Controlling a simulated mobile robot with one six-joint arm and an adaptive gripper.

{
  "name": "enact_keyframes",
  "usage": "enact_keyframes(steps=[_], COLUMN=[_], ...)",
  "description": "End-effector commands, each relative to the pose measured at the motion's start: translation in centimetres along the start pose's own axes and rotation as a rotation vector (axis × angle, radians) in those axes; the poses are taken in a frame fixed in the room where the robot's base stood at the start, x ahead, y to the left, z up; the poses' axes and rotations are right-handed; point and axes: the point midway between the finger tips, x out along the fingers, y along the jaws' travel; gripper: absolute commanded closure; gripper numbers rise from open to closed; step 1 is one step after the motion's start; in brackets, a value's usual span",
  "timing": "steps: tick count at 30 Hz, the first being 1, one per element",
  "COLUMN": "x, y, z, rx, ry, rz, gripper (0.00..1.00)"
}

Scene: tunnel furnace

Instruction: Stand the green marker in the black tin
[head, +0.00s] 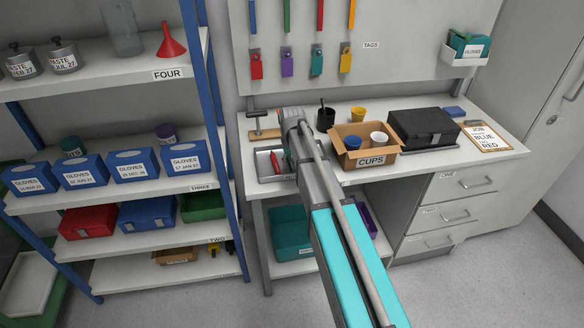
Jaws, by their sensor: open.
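The black tin (326,118) stands upright on the workbench, just right of the far end of my arm. A dark pen-like thing sticks up out of it. A grey metal tray (263,169) lies at the front left of the bench. A red item (275,162) lies in it, and my arm covers the tray's right part. I cannot make out the green marker in this view. My arm reaches over the bench, with its far end above the area left of the tin. My gripper's fingers do not show; the arm hides whatever is below and behind it.
Right of the tin are a cardboard box marked CUPS (365,160), a yellow cup (358,114) and a black case (423,127). A hammer (258,124) lies at the bench's back left. A blue-posted shelf (192,60) stands left.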

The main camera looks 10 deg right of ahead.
Motion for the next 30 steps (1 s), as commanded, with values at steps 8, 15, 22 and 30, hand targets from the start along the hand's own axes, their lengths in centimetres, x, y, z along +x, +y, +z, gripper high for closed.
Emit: enact_keyframes(steps=[8, 15, 22, 30], x=[0.96, 0.75, 0.77, 0.79], y=[0.01, 0.01, 0.01, 0.01], z=[0.0, 0.01, 0.02, 0.02], rx=[0.0, 0.0, 0.0, 0.0], ry=[0.0, 0.0, 0.0, 0.0], rz=[0.0, 0.0, 0.0, 0.0], gripper=[0.5, 0.72, 0.94, 1.0])
